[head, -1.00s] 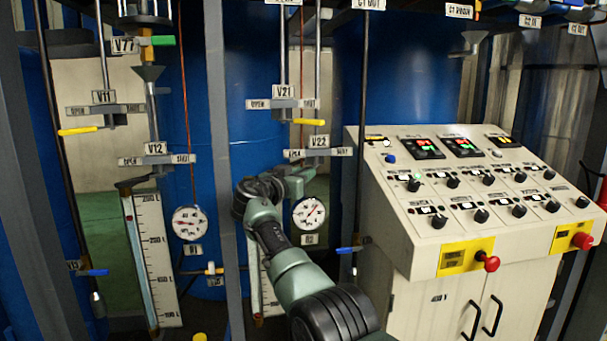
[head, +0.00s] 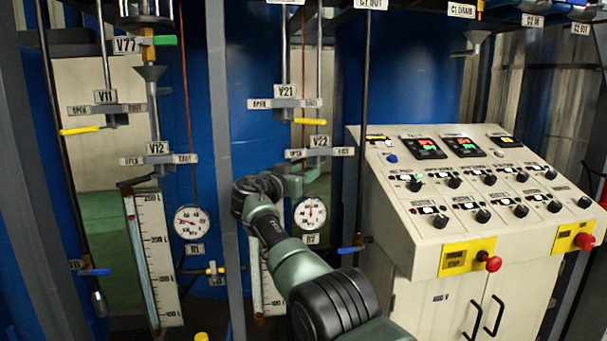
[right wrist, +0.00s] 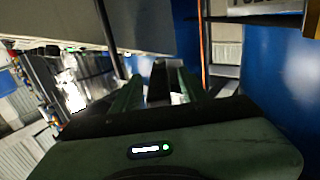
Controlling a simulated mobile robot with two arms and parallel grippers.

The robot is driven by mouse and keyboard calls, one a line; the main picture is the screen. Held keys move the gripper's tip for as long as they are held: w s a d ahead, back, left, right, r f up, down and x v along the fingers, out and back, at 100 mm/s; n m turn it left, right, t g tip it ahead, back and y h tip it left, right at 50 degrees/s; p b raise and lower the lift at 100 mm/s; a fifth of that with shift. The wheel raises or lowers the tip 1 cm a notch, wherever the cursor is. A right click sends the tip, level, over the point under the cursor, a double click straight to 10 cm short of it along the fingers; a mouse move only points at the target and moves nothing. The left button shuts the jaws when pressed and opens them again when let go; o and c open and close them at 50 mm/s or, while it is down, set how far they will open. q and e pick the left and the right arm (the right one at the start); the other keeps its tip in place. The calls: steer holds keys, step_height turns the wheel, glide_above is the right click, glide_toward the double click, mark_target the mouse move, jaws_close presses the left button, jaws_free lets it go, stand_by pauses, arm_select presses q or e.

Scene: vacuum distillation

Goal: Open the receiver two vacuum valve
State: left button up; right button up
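The valve labelled V22 (head: 319,153) is on a pipe in front of a blue drum in the head view, with an open/shut plate under its label. My right gripper (head: 297,178) is just below that plate; its handle is hidden or cannot be told from the gripper. In the right wrist view the two fingers (right wrist: 158,90) stand apart, with a dark upright piece (right wrist: 158,78) showing between them; I cannot tell whether they touch it. The dial gauge R2 (head: 310,213) hangs just below the gripper, its needle pointing about straight up. My left gripper is out of view.
Valve V21 (head: 285,91) with a yellow handle (head: 310,121) is just above. Valves V11 (head: 105,97) and V12 (head: 156,148) and gauge R1 (head: 191,222) are to the left. A grey post (head: 222,150) stands close left of the gripper; a control console (head: 430,260) is to the right.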

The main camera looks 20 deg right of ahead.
steer(key=shift+f, duration=0.1)
steer(key=shift+s+a+f+b, duration=0.2)
steer(key=shift+s+a+b, duration=0.1)
steer(key=shift+a+b, duration=0.3)
steer(key=b+v, duration=0.3)
steer(key=v, duration=0.3)
steer(key=shift+s+a+r, duration=0.15)
steer(key=shift+s+r, duration=0.1)
steer(key=shift+f, duration=0.1)
